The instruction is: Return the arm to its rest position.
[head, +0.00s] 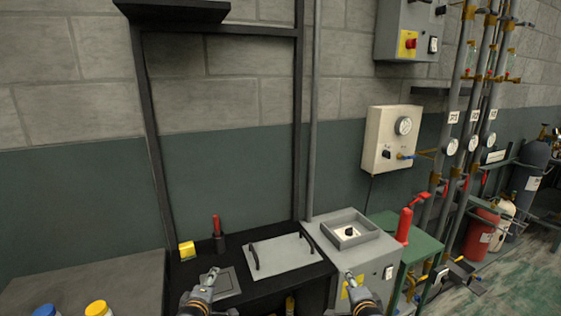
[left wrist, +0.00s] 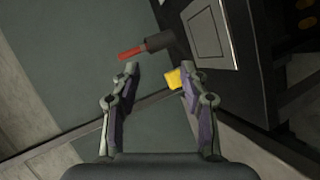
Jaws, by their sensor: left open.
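My left gripper (head: 212,276) is at the bottom of the head view, over the front of the black bench (head: 178,272). In the left wrist view its two fingers (left wrist: 160,72) are spread apart with nothing between them. My right gripper (head: 351,278) is at the bottom of the head view, in front of the grey box unit (head: 375,250). Its fingers are too small to tell whether they are open, and I see nothing held in it.
A yellow block (head: 187,250), a red-handled tool in a black holder (head: 216,229) and a grey lidded plate with handles (head: 280,257) are on the bench. Blue-capped (head: 46,311) and yellow-capped (head: 97,308) containers stand at lower left.

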